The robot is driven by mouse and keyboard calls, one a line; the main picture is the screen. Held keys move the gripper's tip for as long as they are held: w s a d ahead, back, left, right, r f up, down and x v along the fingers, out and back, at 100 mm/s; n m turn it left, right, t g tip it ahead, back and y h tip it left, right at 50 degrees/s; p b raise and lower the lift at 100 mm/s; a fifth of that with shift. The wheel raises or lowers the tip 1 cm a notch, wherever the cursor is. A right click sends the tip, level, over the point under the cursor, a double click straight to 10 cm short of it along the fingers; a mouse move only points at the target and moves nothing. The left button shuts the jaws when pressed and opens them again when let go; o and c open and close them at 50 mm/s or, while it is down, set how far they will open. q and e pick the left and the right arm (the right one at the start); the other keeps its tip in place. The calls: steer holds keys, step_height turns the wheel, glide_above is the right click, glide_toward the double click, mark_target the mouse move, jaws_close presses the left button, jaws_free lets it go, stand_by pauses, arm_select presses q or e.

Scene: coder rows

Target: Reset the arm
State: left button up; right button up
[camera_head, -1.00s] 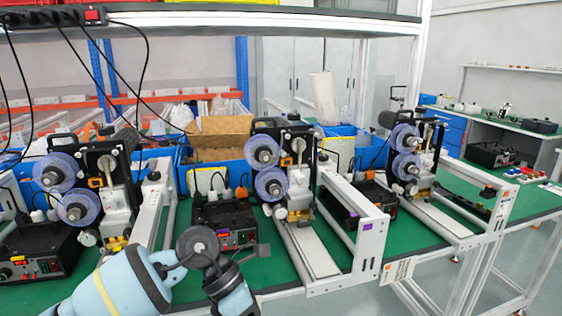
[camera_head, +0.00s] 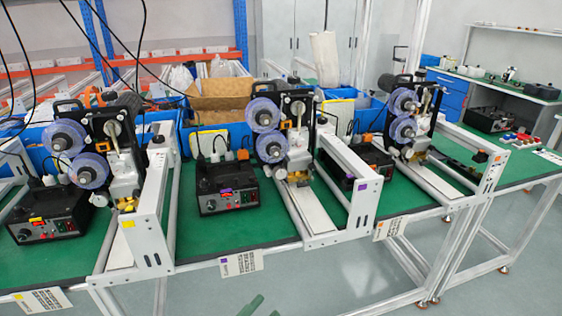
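Only a small part of what seems to be my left gripper (camera_head: 258,304) shows, as two short green tips at the bottom edge of the head view, over the grey floor in front of the table. The rest of it and its arm are below the picture. The tips look a little apart, but too little shows to tell whether it is open or shut. No object shows at the tips. My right gripper and arm are out of view.
A green-topped table (camera_head: 215,235) carries several coder machines with purple reels (camera_head: 264,115), black control boxes (camera_head: 226,187) and white frames (camera_head: 365,207). Blue bins and a cardboard box (camera_head: 212,97) stand behind. The grey floor (camera_head: 340,285) in front is clear.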

arm_select(q)
steer(key=s+a+f+n+g+y, duration=0.1)
steer(key=s+a+f+n+y, duration=0.35)
steer(key=f+n, duration=0.2)
steer(key=s+a+f+n+y, duration=0.4)
steer(key=a+f+n+y, duration=0.1)
steer(key=a+f, duration=0.15)
steer(key=s+a+f+n+g+y, duration=0.1)
steer(key=s+a+f+n+g, duration=0.1)
steer(key=s+f, duration=0.3)
steer(key=s+a+f+n+g+y+p, duration=0.1)
steer(key=s+a+f+n+g+y, duration=0.1)
steer(key=s, duration=0.8)
step_height(320, 180, down, 3)
steer(key=shift+a+r+g, duration=0.1)
steer(key=shift+a+g, duration=0.55)
steer(key=shift+g, duration=0.25)
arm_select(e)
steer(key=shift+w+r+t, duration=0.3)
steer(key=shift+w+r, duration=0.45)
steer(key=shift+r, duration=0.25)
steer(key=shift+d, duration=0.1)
